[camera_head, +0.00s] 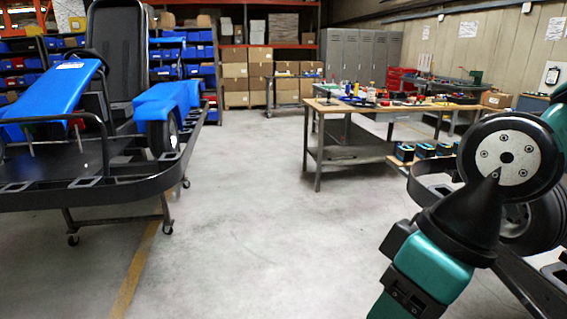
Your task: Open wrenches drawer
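No drawer that I can make out as the wrenches drawer shows in the head view. A red cabinet (401,86) stands far back, right of the grey lockers, partly hidden by the workbench and the things on it. It is too small to make out drawers or labels. My teal and black arm fills the lower right of the view. My gripper's fingers do not show.
A kart with blue bodywork (55,92) sits on a wheeled stand at left. A workbench (345,151) with tools on top stands at centre right. Grey lockers (351,57) and cardboard boxes (236,72) line the back. Concrete floor (240,235) is clear in the middle.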

